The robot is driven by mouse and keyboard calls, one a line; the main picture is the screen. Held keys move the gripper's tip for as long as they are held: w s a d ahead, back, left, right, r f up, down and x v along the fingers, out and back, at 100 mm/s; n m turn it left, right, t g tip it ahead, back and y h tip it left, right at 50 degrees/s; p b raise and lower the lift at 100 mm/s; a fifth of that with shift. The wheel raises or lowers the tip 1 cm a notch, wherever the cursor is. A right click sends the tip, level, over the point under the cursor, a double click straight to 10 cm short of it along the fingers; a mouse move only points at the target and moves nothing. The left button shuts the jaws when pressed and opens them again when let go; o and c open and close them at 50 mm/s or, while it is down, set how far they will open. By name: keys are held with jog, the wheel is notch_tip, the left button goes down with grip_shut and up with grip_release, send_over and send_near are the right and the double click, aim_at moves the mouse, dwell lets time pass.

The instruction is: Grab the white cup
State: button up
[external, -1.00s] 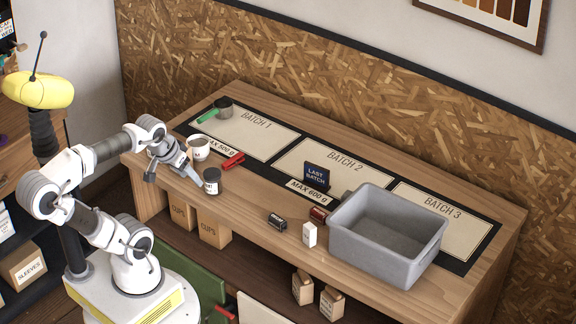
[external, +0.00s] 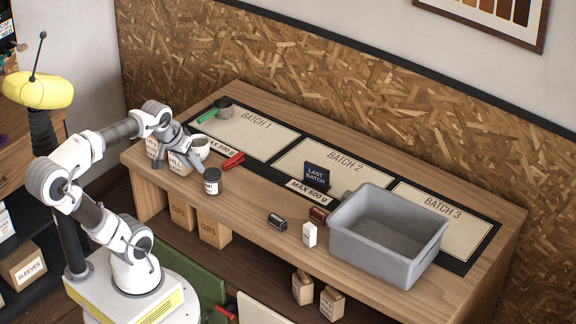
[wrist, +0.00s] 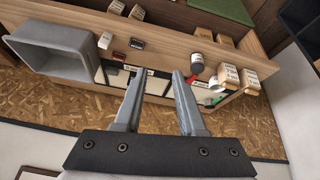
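The white cup (external: 200,146) stands upright near the left end of the counter in the external view, beside the BATCH 1 panel. A dark jar with a pale label (external: 212,181) stands in front of it. My gripper (external: 180,164) is over the counter's left end, just left of and in front of the cup, and not touching it as far as I can tell. Its fingers are spread with nothing between them, as the wrist view (wrist: 158,74) also shows.
Two labelled brown boxes (external: 179,164) stand under my gripper. A red stapler-like object (external: 233,161) lies right of the cup, and a metal scoop with green handle (external: 223,107) lies behind it. A large grey bin (external: 345,235) fills the counter's right side.

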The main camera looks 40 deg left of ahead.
jog(key=w+a+r+n+g, duration=0.1)
jog(key=w+a+r+n, duration=0.15)
jog(key=w, duration=0.25)
jog(key=w+a+r+n, duration=0.1)
jog(key=w+a+n, duration=0.2)
jog(key=w+n, duration=0.15)
jog(key=n+g, duration=0.4)
jog(key=n, duration=1.3)
send_over(198, 150)
notch_tip(198, 150, down, 16)
jog(key=shift+n+y, duration=0.3)
notch_tip(198, 150, down, 17)
jog(key=shift+w+a+f+b, duration=0.1)
jog(key=shift+b, duration=0.2)
jog(key=shift+c, duration=0.3)
grip_shut()
